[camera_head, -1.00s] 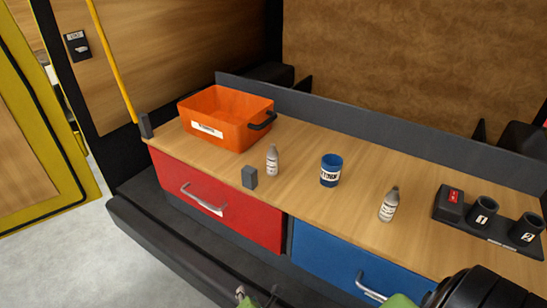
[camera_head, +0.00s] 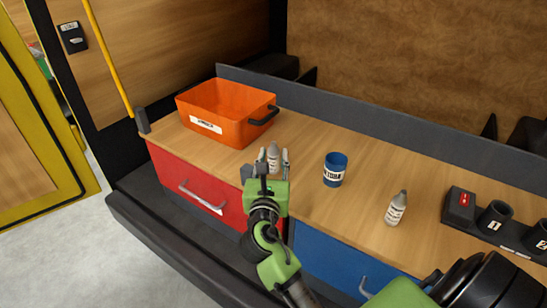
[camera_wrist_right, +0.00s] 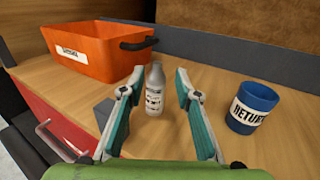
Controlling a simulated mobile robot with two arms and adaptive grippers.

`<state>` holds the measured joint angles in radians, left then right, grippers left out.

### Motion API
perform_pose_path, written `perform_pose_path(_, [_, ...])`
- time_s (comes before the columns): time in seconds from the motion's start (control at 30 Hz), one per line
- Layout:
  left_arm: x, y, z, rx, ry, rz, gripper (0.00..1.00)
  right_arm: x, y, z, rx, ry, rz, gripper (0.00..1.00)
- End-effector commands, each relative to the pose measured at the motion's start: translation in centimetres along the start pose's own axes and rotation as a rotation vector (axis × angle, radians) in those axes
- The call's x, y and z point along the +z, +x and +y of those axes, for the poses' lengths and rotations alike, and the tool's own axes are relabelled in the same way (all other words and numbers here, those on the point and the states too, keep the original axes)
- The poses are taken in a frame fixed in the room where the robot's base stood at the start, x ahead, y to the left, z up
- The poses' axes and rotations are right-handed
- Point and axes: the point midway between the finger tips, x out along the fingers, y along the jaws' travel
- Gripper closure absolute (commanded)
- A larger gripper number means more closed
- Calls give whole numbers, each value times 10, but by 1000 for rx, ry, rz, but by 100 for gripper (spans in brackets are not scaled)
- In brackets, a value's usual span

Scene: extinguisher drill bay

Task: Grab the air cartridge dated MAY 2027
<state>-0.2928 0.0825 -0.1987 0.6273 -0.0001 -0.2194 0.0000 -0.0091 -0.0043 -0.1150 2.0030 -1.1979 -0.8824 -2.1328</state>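A small grey-white cartridge bottle (camera_head: 273,155) stands upright on the bench; its label is too small to read. My right gripper (camera_head: 273,162) is open, with a finger on each side of this bottle in the picture. In the right wrist view the bottle (camera_wrist_right: 154,92) shows between the fingertips of the gripper (camera_wrist_right: 159,72), with gaps on both sides; I cannot tell whether it is within their reach. A second similar bottle (camera_head: 396,208) stands upright to the right, its label date unreadable. My left gripper is not in view.
An orange bin (camera_head: 228,108) stands at the back left. A blue cup (camera_head: 334,170) marked RETURN is right of the first bottle. A grey block (camera_wrist_right: 104,113) is close by the left finger. A black holder (camera_head: 480,220) with numbered cups stands at the right. Bench between is clear.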

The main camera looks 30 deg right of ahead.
Motion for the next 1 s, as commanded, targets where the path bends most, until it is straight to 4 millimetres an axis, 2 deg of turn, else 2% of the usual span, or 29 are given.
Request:
perform_pose_path(0.23, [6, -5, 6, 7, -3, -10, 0, 2, 19, 1, 0, 1, 0, 70])
perform_pose_path(0.5, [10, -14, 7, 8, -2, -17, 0, 3, 57, 5, 0, 0, 0, 70])
perform_pose_path(0.8, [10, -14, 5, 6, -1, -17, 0, 1, 62, 5, 1, 2, 1, 70])
perform_pose_path(0.83, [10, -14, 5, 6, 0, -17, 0, 1, 62, 5, 1, 2, 1, 75])
perform_pose_path(0.93, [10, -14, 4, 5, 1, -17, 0, 1, 62, 5, 1, 2, 1, 100])
perform_pose_path(1.0, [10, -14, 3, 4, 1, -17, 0, 1, 62, 5, 1, 2, 1, 100])
